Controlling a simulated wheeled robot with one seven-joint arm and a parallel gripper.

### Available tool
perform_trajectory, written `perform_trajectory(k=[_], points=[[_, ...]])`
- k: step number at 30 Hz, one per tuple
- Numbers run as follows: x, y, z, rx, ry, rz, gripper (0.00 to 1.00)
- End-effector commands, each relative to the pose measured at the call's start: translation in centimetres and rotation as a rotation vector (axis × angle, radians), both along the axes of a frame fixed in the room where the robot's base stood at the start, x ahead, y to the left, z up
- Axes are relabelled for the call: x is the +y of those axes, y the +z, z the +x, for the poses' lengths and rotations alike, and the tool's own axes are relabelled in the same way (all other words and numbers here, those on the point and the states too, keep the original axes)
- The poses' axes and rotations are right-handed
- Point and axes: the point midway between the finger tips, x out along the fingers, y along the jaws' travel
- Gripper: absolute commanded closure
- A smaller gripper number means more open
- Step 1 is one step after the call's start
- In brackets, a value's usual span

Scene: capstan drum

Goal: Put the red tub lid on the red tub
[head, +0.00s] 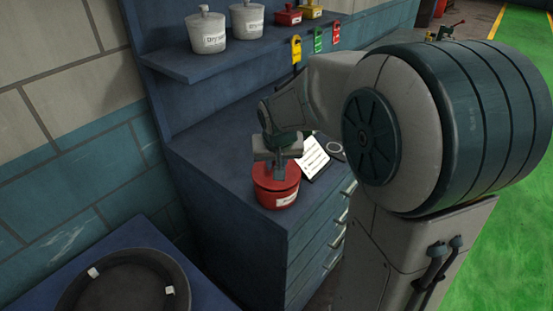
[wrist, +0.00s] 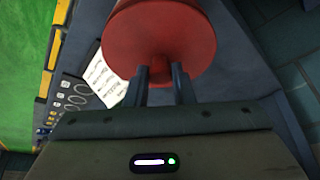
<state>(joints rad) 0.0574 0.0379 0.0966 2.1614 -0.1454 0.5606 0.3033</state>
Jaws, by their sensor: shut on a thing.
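The red tub (head: 275,197) stands on the blue workbench top near its front edge, with a white label on its side. The red tub lid (head: 276,173) is at the top of the tub; in the wrist view the lid (wrist: 160,40) shows as a red disc with a knob. My gripper (head: 278,172) is above the tub, pointing down, its fingers (wrist: 160,82) shut on the lid's knob. The lid appears to be at the tub's rim, but I cannot tell whether it is fully seated. The tub is mostly hidden behind the lid in the wrist view.
A clipboard with white paper (head: 313,157) and a ring (head: 336,150) lie right of the tub. A shelf above holds white pots (head: 208,32) and small red and yellow boxes. A dark round tray (head: 125,285) is at the lower left.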

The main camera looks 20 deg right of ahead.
Motion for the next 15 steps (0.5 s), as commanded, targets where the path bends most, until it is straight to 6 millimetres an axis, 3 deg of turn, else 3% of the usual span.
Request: perform_trajectory(k=[15], points=[[-0.01, -0.97, 0.01, -0.001, 0.0, 0.0, 1.0]])
